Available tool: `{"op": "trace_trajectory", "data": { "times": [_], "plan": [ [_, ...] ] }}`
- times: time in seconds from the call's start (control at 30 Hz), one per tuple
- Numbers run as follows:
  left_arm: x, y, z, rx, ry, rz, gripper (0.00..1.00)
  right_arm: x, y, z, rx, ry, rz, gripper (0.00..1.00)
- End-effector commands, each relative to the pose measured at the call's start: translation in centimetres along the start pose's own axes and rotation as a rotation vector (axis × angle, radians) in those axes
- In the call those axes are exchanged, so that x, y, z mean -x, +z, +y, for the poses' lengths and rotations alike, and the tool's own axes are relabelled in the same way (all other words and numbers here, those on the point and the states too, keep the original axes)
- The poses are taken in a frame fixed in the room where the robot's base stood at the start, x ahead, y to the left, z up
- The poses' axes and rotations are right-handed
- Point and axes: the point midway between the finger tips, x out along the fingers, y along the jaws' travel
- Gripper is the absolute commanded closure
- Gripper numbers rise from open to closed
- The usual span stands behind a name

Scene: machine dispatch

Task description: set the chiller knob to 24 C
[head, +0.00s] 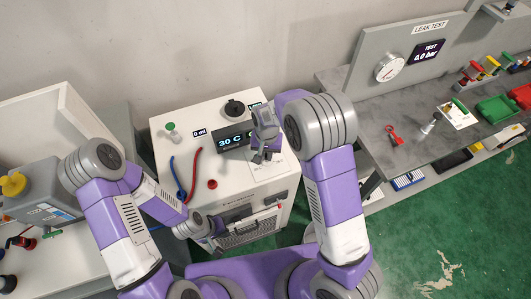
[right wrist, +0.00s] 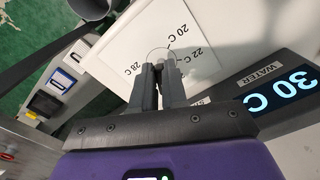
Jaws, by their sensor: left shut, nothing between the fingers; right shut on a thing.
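The chiller (head: 170,118) is a white cabinet in the middle of the head view. Its display (head: 231,141) reads 30 C; in the right wrist view the display (right wrist: 284,93) sits beside a WATER label. A white dial plate (right wrist: 125,50) there shows the marks 20 C, 22 C and 28 C around a thin arc. My right gripper (head: 259,157) is at this plate, its fingers (right wrist: 161,68) shut on the knob, which they mostly hide. The knob's pointer cannot be read. My left gripper (head: 218,245) is shut and empty, low by the chiller's front.
A black cap (head: 234,108), a red button (head: 212,184) and red and blue hoses (head: 193,170) are on the chiller top. A leak-test bench (head: 425,150) with a gauge stands at right. A grey container with a yellow cap (head: 13,184) stands at left. Green floor is open at lower right.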

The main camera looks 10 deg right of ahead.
Motion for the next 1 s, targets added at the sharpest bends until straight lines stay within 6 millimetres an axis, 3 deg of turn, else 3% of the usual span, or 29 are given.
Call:
{"op": "trace_trajectory", "data": {
  "times": [0.5,1.0],
  "plan": [
    [-0.30,-0.01,-0.11,0.000,0.000,0.000,1.00,-0.04,-0.12,0.53,0.385,0.000,0.000,1.00],
    [-0.37,-0.02,-0.14,0.000,0.000,0.000,1.00,-0.02,-0.15,0.65,0.488,0.001,-0.001,1.00]
  ]
}}
